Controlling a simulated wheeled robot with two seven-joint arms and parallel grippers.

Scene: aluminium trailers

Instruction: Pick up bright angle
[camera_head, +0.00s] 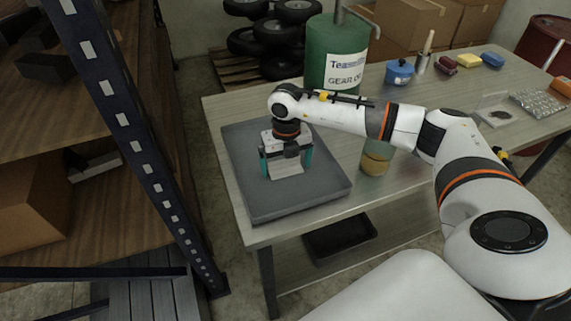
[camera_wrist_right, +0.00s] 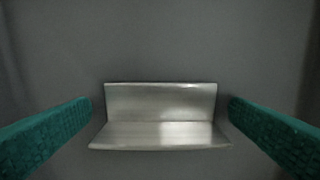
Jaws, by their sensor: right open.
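The bright angle (camera_wrist_right: 160,103) is a short L-shaped piece of shiny metal. It lies on a dark grey mat (camera_head: 250,206) at the near left of the workbench. In the head view the angle (camera_head: 287,168) shows below my right gripper (camera_head: 287,166). My right gripper points down over it with its green fingers apart. In the right wrist view the angle lies between the two fingers (camera_wrist_right: 160,128), with a gap on each side. I cannot tell how far the fingertips are above the mat. My left gripper is not in view.
A green gear oil drum (camera_head: 333,55) stands behind the mat, and an amber jar (camera_head: 376,158) is right of it under my arm. A blue pot (camera_head: 399,72) and small items stand farther right. A shelf rack (camera_head: 140,130) is at left.

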